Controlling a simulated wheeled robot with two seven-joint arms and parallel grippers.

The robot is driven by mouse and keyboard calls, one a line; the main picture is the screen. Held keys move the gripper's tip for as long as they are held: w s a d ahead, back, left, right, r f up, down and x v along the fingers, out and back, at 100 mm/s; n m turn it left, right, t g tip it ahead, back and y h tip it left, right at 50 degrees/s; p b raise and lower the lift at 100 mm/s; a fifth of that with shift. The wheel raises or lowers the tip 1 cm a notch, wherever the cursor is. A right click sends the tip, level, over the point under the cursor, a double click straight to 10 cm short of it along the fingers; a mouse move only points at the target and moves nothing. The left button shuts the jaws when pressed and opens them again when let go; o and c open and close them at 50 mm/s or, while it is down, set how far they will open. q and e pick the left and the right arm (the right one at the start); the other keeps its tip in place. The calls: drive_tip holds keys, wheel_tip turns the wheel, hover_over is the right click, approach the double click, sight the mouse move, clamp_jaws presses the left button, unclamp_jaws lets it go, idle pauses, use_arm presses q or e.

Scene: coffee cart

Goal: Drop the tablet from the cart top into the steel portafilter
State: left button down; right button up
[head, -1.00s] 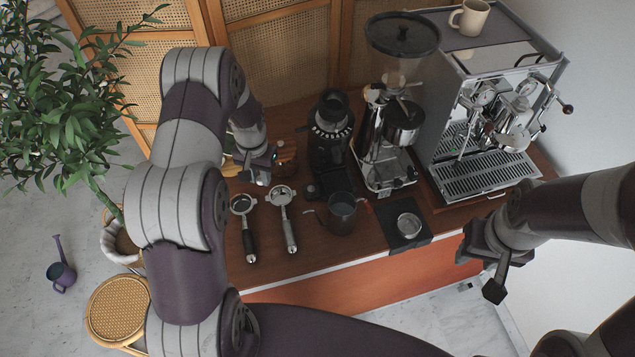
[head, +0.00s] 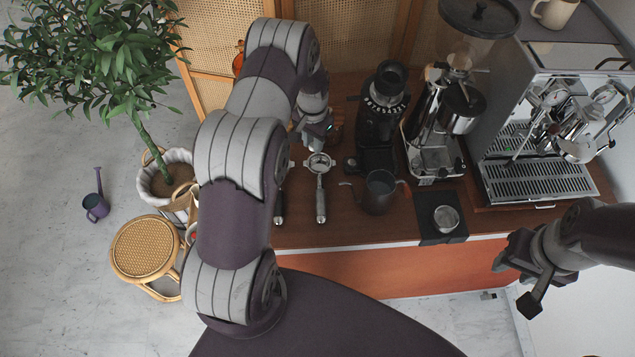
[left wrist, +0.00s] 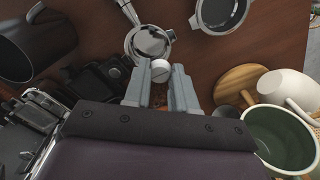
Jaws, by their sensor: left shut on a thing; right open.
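The tablet (left wrist: 161,68), small, white and round, sits between the fingertips of my left gripper (left wrist: 161,84), which is shut on it. In the head view my left gripper (head: 317,143) is just behind the steel portafilter (head: 321,203). In the left wrist view the steel portafilter (left wrist: 131,43) lies on the cart with its round basket just beyond the tablet; their height gap is unclear. A second portafilter (left wrist: 239,9) with a dark basket lies beside it, mostly hidden by my arm in the head view. My right gripper (head: 515,281) is open and empty off the cart's front.
A dark pitcher (head: 379,193), a black grinder (head: 380,120) and a black mat (head: 430,233) with a steel cup stand to the right. In the left wrist view, a green-lined cup (left wrist: 283,135) and a white cup (left wrist: 286,88) are at the right.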

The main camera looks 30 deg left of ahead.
use_arm(q)
drive_tip(key=c, duration=0.8)
unclamp_jaws()
drive_tip(key=shift+s+a, duration=0.1)
drive_tip(key=shift+c, duration=0.2)
drive_tip(key=shift+w, duration=0.2)
drive_tip(key=shift+r+b, duration=0.35)
drive_tip(key=shift+r, duration=0.05)
wheel_tip(320, 180, up, 12)
drive_tip(key=b, duration=0.4)
